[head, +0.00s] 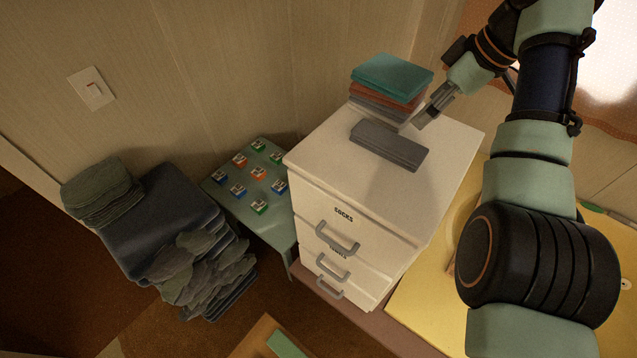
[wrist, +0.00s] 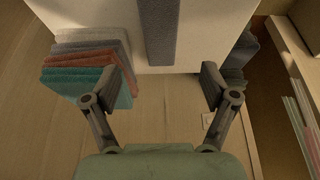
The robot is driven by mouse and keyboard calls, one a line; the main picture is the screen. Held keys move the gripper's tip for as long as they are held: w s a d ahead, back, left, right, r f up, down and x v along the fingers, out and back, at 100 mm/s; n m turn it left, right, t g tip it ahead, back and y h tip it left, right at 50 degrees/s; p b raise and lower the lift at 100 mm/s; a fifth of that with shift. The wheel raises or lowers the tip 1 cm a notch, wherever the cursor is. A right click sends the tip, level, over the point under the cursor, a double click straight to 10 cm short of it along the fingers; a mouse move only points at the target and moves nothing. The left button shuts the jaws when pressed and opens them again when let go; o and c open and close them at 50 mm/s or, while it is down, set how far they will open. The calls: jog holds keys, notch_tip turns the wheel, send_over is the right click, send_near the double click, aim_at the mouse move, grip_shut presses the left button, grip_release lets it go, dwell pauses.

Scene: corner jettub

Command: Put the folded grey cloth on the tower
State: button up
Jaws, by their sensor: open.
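The folded grey cloth (head: 390,146) lies flat as a long strip on the white top of the drawer unit. In the wrist view the cloth (wrist: 159,32) runs up from between the fingers. The tower (head: 388,85) is a stack of folded cloths behind it, teal on top, then rust red, then greys. It shows at the upper left in the wrist view (wrist: 92,68), close to one finger. My gripper (head: 428,110) is open and empty, to the right of the tower and behind the cloth; in the wrist view (wrist: 161,73) its fingers are spread wide.
The white drawer unit (head: 455,140) has free top around the cloth. A low green table (head: 222,194) with several coloured blocks stands left of it. Dark rumpled clothes (head: 190,265) lie farther left. The wall is close behind the tower. A yellow surface (head: 425,305) lies right.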

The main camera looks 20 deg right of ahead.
aim_at(374, 141)
jog(key=w+a+f+t, duration=0.1)
jog(key=a, duration=0.1)
jog(key=w+a+f+h, duration=0.1)
jog(key=w+a+f, duration=0.1)
jog(key=w+a+f+m+t+h, duration=0.1)
jog(key=w+a, duration=0.1)
jog(key=shift+w+a+f+t, duration=0.15)
jog(key=shift+w+a+t, duration=0.1)
jog(key=shift+a+t, duration=0.1)
jog(key=a+t, duration=0.1)
jog(key=a, duration=0.2)
jog(key=a+f+m+t, duration=0.1)
jog(key=a, duration=0.2)
jog(key=a+t+h, duration=0.1)
jog(key=a, duration=0.2)
jog(key=shift+s+f, duration=0.25)
jog(key=s+a+f+m+t, duration=0.1)
jog(key=s+a+f+m, duration=0.1)
jog(key=s+a+f, duration=0.3)
jog(key=s+a+f+m+t, duration=0.2)
jog(key=s+a+f, duration=0.2)
jog(key=s+a, duration=0.8)
jog(key=shift+s+a+f+m, duration=0.15)
jog(key=shift+a+f+m, duration=0.2)
jog(key=shift+a, duration=0.5)
